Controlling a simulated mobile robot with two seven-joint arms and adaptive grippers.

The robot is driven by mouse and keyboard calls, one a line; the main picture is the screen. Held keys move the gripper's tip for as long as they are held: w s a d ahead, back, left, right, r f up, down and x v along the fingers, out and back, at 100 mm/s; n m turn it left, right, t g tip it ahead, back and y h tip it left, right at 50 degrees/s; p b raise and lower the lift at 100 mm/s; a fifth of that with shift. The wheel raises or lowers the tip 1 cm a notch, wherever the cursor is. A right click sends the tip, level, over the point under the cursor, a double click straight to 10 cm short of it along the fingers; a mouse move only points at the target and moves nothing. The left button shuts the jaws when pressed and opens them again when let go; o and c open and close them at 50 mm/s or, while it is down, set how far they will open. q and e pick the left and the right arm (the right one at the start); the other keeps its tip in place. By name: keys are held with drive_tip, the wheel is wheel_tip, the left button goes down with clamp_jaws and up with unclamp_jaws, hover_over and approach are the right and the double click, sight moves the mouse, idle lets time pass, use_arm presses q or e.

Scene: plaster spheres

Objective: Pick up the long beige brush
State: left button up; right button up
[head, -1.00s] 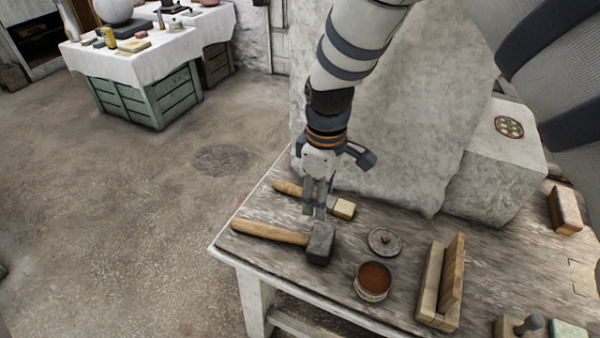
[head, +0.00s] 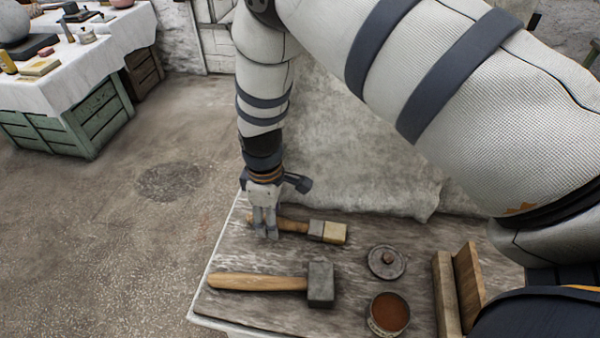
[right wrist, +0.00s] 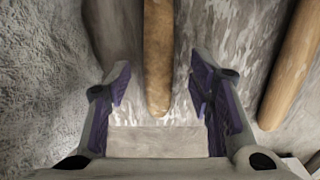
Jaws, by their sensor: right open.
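The long beige brush (head: 332,232) lies flat on the wooden table, with a wooden handle, a grey ferrule and pale beige bristles pointing right. My right gripper (head: 266,234) points down over the handle and hides part of it. In the right wrist view the brush handle (right wrist: 158,60) runs between the two open, purple-lined fingers (right wrist: 160,105), with a gap on each side. The rounded handle end lies near the fingertips. I cannot tell the exact height of the fingertips above the table. My left gripper is not in view.
A mallet (head: 320,285) lies in front of the brush; its handle shows in the right wrist view (right wrist: 295,65). A round lid (head: 387,262), a pot of brown powder (head: 388,314) and wooden pieces (head: 458,290) are to the right.

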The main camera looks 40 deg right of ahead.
drive_tip(key=shift+w+f, duration=0.1)
drive_tip(key=shift+f, duration=0.6)
drive_tip(key=shift+r, duration=0.1)
clamp_jaws()
